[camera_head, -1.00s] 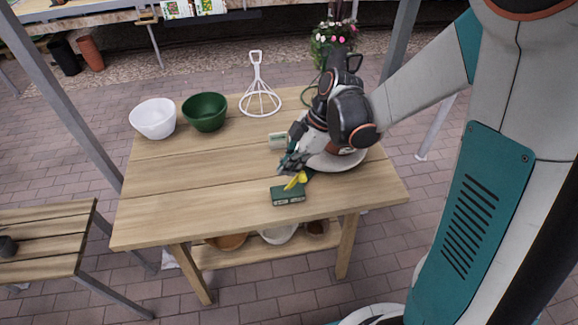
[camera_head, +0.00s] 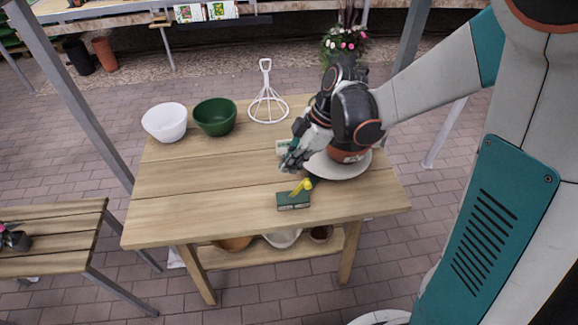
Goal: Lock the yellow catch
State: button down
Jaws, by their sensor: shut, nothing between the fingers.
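The yellow catch (camera_head: 302,186) is a small lever on a dark green block (camera_head: 294,201) near the front edge of the wooden table. The lever slants up to the right from the block. My gripper (camera_head: 287,168) is above the table, just behind and to the left of the catch, apart from it. Its fingers look dark and small; they are closed and hold nothing. How the lever joins the block is too small to tell.
A white bowl (camera_head: 165,122), a green bowl (camera_head: 215,116) and a white wire stand (camera_head: 268,104) are at the back of the wooden table (camera_head: 200,195). A grey plate-like disc (camera_head: 337,166) lies right of the gripper. A small pale box (camera_head: 283,147) is behind it. The table's left front is clear.

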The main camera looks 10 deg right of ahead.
jog(key=d+r+p, duration=0.1)
jog(key=d+r, duration=0.2)
jog(key=d, duration=0.3)
jog(key=shift+d+r+p, duration=0.3)
jog(key=shift+d+r, duration=0.05)
jog(key=shift+r, duration=0.05)
jog(key=shift+s, duration=0.1)
jog(key=s+d+r+m+t+h+b, duration=0.1)
jog(key=s+r+m+t+h, duration=0.1)
jog(key=s+m, duration=0.5)
jog(key=s+d+r+m+t+h+b, duration=0.1)
jog(key=s+r+m+t+h, duration=0.2)
jog(key=m, duration=0.8)
jog(key=shift+s+d+r+t, duration=0.15)
jog(key=shift+s+r+t, duration=0.85)
jog(key=shift+s+r, duration=1.05)
jog(key=shift+w+r, duration=0.1)
jog(key=shift+w, duration=0.05)
